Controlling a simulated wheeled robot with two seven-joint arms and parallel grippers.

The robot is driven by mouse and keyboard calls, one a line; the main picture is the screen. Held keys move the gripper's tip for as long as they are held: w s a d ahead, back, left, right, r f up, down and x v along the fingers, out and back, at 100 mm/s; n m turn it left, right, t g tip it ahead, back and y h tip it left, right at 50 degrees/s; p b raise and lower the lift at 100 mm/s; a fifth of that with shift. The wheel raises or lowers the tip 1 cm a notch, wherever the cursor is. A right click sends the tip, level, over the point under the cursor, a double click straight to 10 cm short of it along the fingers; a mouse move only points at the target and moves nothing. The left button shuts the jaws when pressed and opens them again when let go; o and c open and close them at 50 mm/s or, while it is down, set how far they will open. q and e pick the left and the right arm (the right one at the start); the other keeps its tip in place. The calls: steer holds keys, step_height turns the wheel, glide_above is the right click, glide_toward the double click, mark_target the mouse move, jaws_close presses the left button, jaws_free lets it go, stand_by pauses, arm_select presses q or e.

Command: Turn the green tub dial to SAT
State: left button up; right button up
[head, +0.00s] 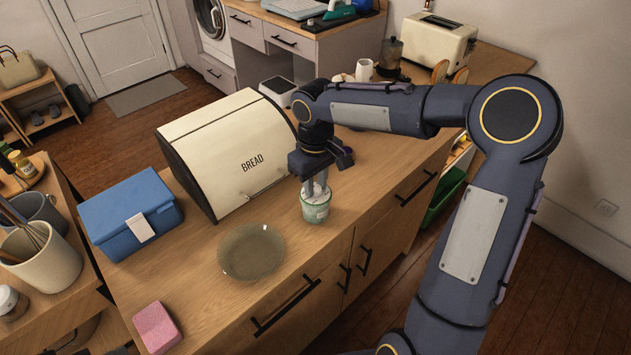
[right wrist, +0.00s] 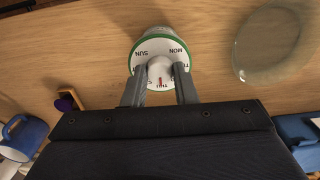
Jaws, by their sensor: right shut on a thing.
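The green tub (head: 316,208) stands on the wooden counter, in front of the bread bin. My right gripper (head: 316,182) reaches down onto its top. In the right wrist view, the tub's white dial face (right wrist: 158,47) with a green rim shows SUN at upper left and MON at upper right. My right gripper (right wrist: 160,80) is shut on the white knob (right wrist: 159,68), one finger on each side. A red mark shows on the knob's near side, by letters that look like THU. The fingers hide part of the lettering, and SAT is not clearly readable. My left gripper is not in view.
A glass plate (head: 251,252) lies left of the tub. The cream bread bin (head: 235,150) stands behind, with a blue box (head: 128,215) to its left. A pink block (head: 157,328) lies near the front. A moka pot (head: 390,56) and toaster (head: 438,42) stand farther back.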

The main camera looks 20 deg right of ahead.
steer(key=shift+m, duration=0.4)
steer(key=m+b, duration=0.1)
steer(key=m, duration=0.1)
steer(key=shift+m, duration=0.3)
steer(key=m+b, duration=0.1)
steer(key=m, duration=0.3)
steer(key=shift+m, duration=0.3)
steer(key=m, duration=0.4)
steer(key=shift+m+b, duration=0.3)
steer(key=m, duration=0.5)
steer(key=o, duration=1)
steer(key=shift+r, duration=0.1)
